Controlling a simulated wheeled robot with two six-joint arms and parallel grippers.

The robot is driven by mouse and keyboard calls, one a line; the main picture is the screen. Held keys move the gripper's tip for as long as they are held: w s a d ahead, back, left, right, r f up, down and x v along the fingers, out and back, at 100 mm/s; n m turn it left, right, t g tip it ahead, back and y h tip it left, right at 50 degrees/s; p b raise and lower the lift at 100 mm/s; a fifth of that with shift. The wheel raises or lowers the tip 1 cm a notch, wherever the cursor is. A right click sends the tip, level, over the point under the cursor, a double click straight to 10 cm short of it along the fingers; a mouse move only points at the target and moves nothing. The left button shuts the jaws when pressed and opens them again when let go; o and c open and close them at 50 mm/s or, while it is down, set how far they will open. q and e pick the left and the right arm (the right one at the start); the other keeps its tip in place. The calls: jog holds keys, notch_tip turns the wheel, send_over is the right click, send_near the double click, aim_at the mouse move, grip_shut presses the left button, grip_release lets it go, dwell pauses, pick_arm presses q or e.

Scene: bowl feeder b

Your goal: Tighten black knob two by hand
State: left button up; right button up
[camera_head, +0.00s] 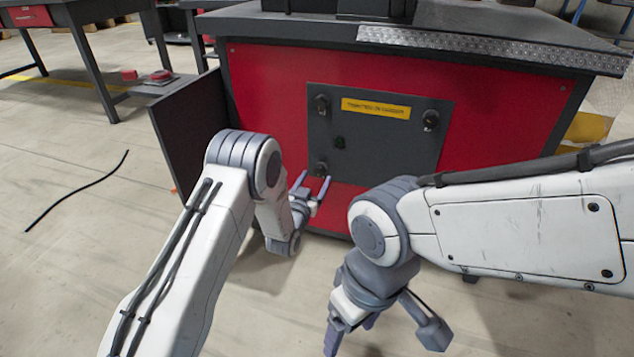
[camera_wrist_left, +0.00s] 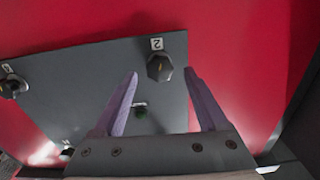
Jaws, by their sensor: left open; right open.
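Black knob two (camera_wrist_left: 160,67), faceted and dark beside a label "2", sits on the grey panel (camera_wrist_left: 60,75) in the left wrist view. In the head view it appears as the lower left knob (camera_head: 320,168). My left gripper (camera_head: 313,177) is open and faces the panel at this knob. In the left wrist view its two fingers (camera_wrist_left: 161,74) stand apart to either side of the knob; I cannot tell whether they touch it. My right gripper (camera_head: 384,342) is open and empty, low above the floor in front of the cabinet.
The panel also carries black knobs at upper left (camera_head: 321,103) and upper right (camera_head: 431,119), a small green part (camera_head: 339,142) and a yellow label (camera_head: 376,109). It is fixed to a red cabinet (camera_head: 500,105). A dark side plate (camera_head: 192,125) stands left of my left arm.

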aim_at(320, 170)
pick_arm(q)
jog(key=shift+b+x, duration=0.35)
jog(key=shift+x, duration=0.95)
grip_shut()
